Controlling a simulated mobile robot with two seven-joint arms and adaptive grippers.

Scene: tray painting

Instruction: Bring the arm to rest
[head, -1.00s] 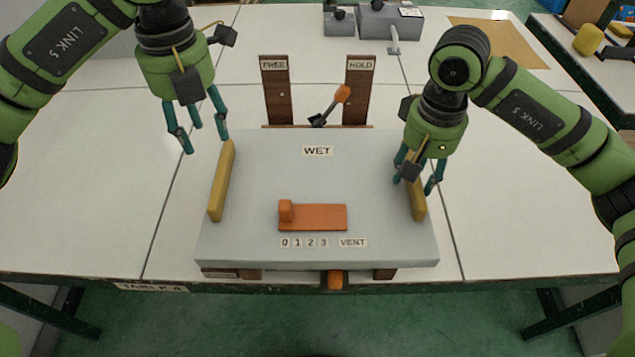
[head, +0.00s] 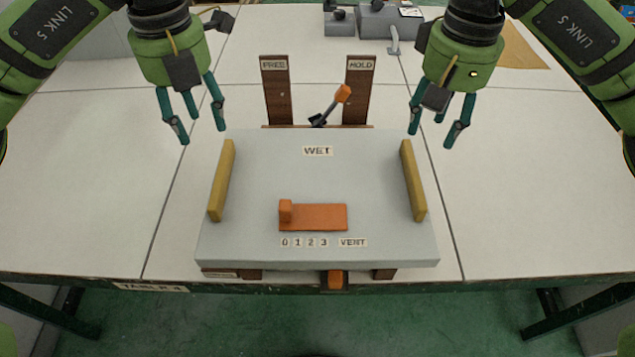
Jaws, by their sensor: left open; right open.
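My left gripper (head: 194,132) is open and empty in the head view, up and to the left of the grey tray unit (head: 370,170), pointing down. My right gripper (head: 431,134) is open and empty, above and beyond the top of the yellow bar (head: 413,180) on the unit's right side, apart from it. Another yellow bar (head: 221,181) stands on the left side. The grey top carries a WET label (head: 317,151) and an orange slider (head: 318,217) above the marks 0 1 2 3 and VENT.
Behind the unit stand brown posts marked FREE (head: 275,92) and HOLD (head: 357,92). An orange-tipped lever (head: 330,106) between them leans toward HOLD. An orange block (head: 335,280) shows under the front edge. Grey boxes (head: 388,22) stand at the back. White tabletop is clear on both sides.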

